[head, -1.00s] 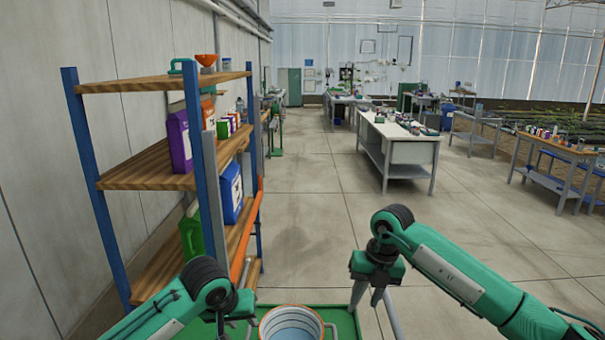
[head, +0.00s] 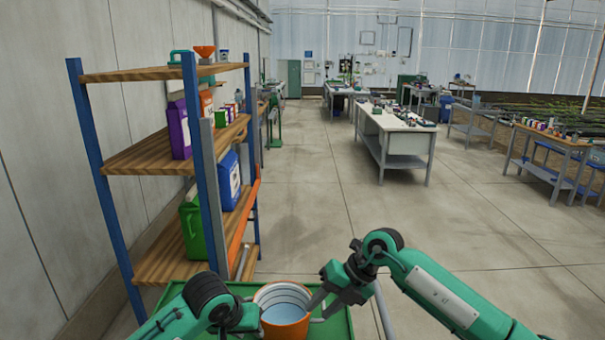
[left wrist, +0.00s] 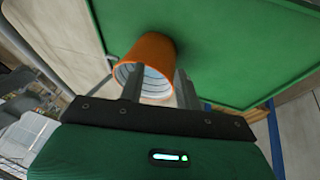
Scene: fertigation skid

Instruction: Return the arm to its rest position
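An orange bucket (head: 288,332) with a pale blue-white inside stands upright on a green tray (head: 340,328) at the bottom of the head view. My left gripper (head: 243,325) is close at the bucket's left side, its fingertips partly hidden. In the left wrist view the bucket (left wrist: 153,48) shows beyond and between the left gripper's fingers (left wrist: 159,86), which stand apart. I cannot tell whether they touch it. My right gripper (head: 316,308) is at the bucket's right side, its fingers spread apart near the rim and handle. I cannot tell whether they touch the bucket.
A shelf rack with blue posts and wooden boards (head: 150,158) stands close at the left, holding a purple container (head: 179,130), a green jug (head: 191,228) and a blue container (head: 228,180). White tables (head: 408,142) stand farther back. The floor (head: 340,215) ahead is clear.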

